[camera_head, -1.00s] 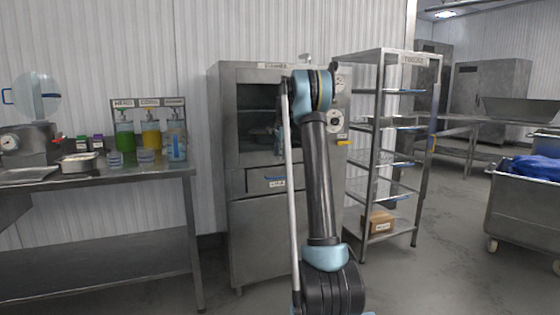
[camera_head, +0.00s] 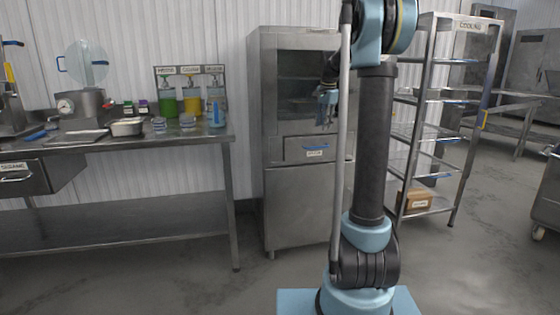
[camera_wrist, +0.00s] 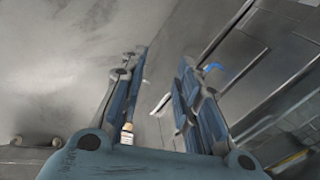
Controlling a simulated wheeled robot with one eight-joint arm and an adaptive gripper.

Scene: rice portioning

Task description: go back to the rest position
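My gripper (camera_head: 326,108) hangs in front of the steel cabinet in the head view, partly behind my own upright arm. In the wrist view my gripper (camera_wrist: 160,62) has its two blue-grey fingers apart, with nothing held between them. Floor and a steel front show past the fingertips. The gripper appears clear of the furniture.
A steel cabinet (camera_head: 285,205) with a drawer stands behind my arm. A cooling rack (camera_head: 427,100) holding a cardboard box (camera_head: 414,200) is at its right. A steel table (camera_head: 170,143) with sauce bottles and trays is at left. Grey floor (camera_head: 200,275) is open in front.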

